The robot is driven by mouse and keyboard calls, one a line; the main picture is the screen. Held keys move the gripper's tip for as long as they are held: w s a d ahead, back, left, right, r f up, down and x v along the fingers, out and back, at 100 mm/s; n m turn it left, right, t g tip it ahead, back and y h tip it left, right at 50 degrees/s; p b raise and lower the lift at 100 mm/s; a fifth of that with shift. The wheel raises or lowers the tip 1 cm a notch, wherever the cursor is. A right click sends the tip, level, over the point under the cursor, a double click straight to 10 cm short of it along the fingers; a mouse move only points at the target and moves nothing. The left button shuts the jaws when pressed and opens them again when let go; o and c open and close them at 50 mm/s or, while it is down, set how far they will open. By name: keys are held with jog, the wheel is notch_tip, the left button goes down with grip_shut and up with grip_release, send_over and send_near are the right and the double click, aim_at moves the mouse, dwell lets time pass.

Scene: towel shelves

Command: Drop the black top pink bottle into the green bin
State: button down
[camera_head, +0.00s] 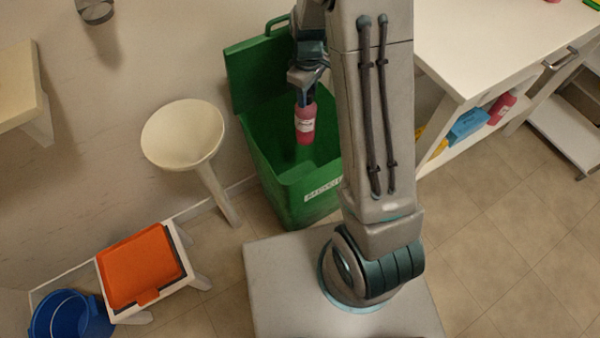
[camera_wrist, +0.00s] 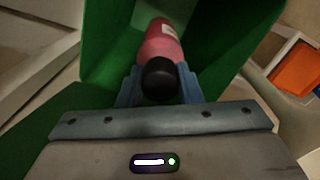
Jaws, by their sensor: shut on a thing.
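The pink bottle (camera_head: 305,124) with a white label hangs from my gripper (camera_head: 304,94) in the head view. In the wrist view the bottle (camera_wrist: 162,42) shows its black top (camera_wrist: 159,79) between the fingers of my gripper (camera_wrist: 160,88), which is shut on it near the top. The green bin (camera_head: 300,190) has its lid raised at the back. In the head view the bottle appears over the bin's opening. In the wrist view the green bin wall (camera_wrist: 110,45) surrounds the bottle. How far the bottle is below the rim is hard to tell.
A round cream stool (camera_head: 183,132) stands left of the bin. An orange-topped small table (camera_head: 142,262) and a blue bucket (camera_head: 70,318) are at lower left. A white counter (camera_head: 480,40) with bottles on its lower shelf is at right. Open tiled floor lies at lower right.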

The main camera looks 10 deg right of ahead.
jog(key=c, duration=0.9)
grip_release()
jog(key=shift+c, duration=0.2)
jog(key=shift+r, duration=0.15)
notch_tip(320, 180, up, 6)
jog(key=shift+r+p, duration=0.1)
jog(key=shift+p, duration=0.8)
jog(key=shift+r, duration=0.55)
jog(key=shift+s+r+p, duration=0.1)
jog(key=shift+r+p, duration=0.2)
jog(key=shift+r, duration=0.1)
jog(key=s+r+m+t+p, duration=0.1)
jog(key=s+r+m+p, duration=0.2)
jog(key=s+r+p, duration=0.3)
jog(key=s+r+m+t+p, duration=0.1)
jog(key=s+r+m+p, duration=0.2)
jog(key=r, duration=1)
jog(key=s+r+m+p, duration=0.3)
jog(key=s+r+p, duration=0.6)
jog(key=s+r, duration=0.1)
jog(key=shift+s+r+t+p, duration=0.2)
jog(key=shift+s+t+p, duration=0.2)
jog(key=shift+s, duration=0.3)
